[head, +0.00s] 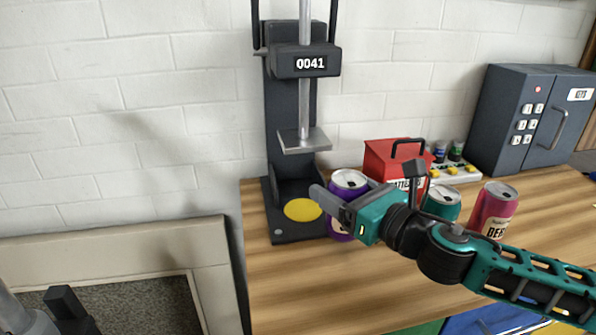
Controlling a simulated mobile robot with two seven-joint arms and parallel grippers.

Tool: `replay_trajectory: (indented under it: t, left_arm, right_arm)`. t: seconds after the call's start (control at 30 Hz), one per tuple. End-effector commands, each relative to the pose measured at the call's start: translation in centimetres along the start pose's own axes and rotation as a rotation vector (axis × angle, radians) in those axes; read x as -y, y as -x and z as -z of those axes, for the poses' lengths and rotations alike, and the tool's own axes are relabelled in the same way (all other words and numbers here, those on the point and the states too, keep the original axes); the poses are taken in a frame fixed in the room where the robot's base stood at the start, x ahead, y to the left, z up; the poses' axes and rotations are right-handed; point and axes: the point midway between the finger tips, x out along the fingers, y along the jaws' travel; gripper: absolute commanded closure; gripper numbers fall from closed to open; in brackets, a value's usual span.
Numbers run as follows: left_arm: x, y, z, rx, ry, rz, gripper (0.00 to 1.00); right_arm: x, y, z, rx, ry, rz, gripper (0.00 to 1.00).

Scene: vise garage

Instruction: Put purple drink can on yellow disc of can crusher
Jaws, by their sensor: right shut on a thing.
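The purple drink can (348,184) is at the right edge of the can crusher, beside the yellow disc (303,210). My right gripper (330,203) is shut on this can and covers its middle. Its silver top and part of its lower side show. The can looks upright; I cannot tell whether its bottom touches the crusher base or the bench. The can crusher (279,140) is a dark upright frame marked 0041, with a metal press plate (304,140) raised above the disc. The yellow disc is bare.
A teal can (441,202) and a pink can (494,208) stand on the wooden bench (290,285), close to my right arm. Behind them are a red box (385,160), a yellow-buttoned strip (455,173) and a dark keypad cabinet (515,118). The bench front left is clear.

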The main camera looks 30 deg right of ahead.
Motion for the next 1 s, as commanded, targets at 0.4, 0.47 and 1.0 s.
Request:
replay_trajectory:
  t: [0.4,0.47,1.0]
  left_arm:
    - [0.2,0.3,0.5,-0.005,-0.004,0.006,0.57]
    - [0.4,0.3,0.6,-0.005,-0.005,0.009,0.57]
    - [0.5,0.5,0.1,0.003,-0.006,0.014,0.57]
  right_arm:
    - [0.0,-5.5,-0.3,0.004,-0.001,0.001,0.79]
    - [0.0,-6.2,-0.3,0.004,0.001,-0.001,0.79]
    - [-0.1,-11.5,-0.2,0.003,0.000,0.000,0.79]
